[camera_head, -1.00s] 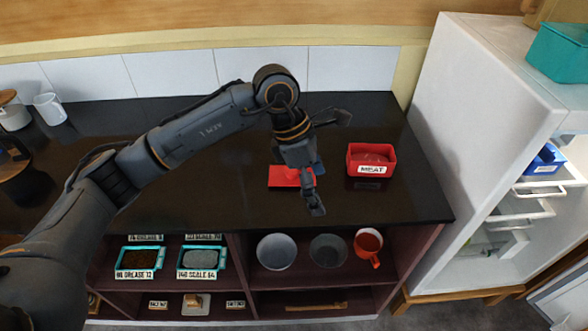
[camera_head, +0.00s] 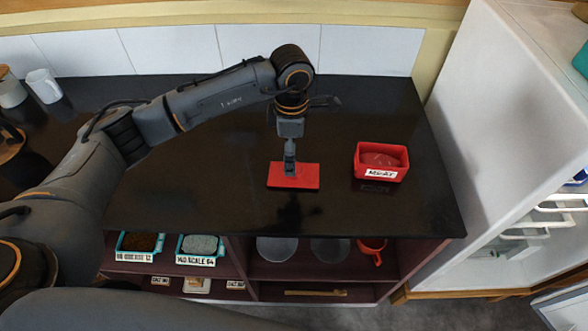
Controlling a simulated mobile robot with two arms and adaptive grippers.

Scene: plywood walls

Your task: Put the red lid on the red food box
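The flat red lid (camera_head: 307,178) lies on the black counter near its front middle; I cannot tell any small gap under it. My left gripper (camera_head: 290,172) points down over the lid, its fingertips at the lid's middle. The fingers are seen edge-on, so whether they are open or shut on the lid is unclear. The red food box (camera_head: 381,174), labelled MEAT, stands to the right of the lid. It is open on top and reddish meat (camera_head: 380,159) shows inside. My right gripper is not in view.
The black counter (camera_head: 220,195) is clear between the lid and the box. A white fridge (camera_head: 480,120) stands at the right. A white mug (camera_head: 44,86) is at the far left. Shelves below hold teal bins (camera_head: 200,258), bowls and a red mug (camera_head: 372,254).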

